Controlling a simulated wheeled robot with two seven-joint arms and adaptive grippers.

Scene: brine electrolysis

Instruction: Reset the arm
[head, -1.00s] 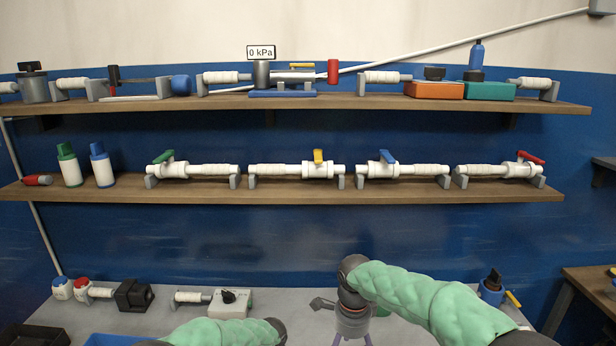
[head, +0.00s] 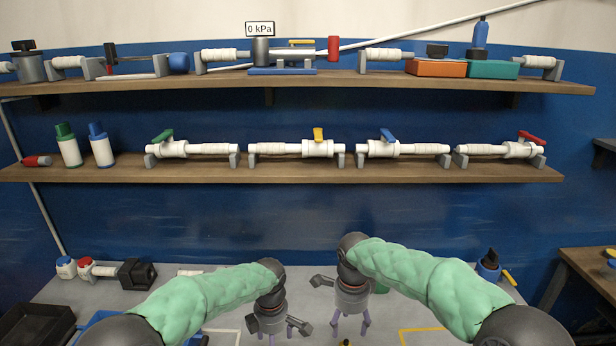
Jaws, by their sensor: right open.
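My right arm, in a green sleeve, comes in from the lower right. Its gripper (head: 350,326) points down over the grey table (head: 235,310), with its purple fingers spread and nothing between them. My left arm comes in from the lower left. Its gripper (head: 272,338) also hangs down over the table, to the left of the right one. The left fingertips are mostly cut off by the bottom edge, so their opening is unclear.
Two wooden shelves (head: 590,87) hold valve pipes, bottles and pump parts. A black box (head: 137,273) stands at the table's back left, a black tray (head: 35,325) at front left. A blue-topped part (head: 488,268) stands right. Yellow and white lines mark the table.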

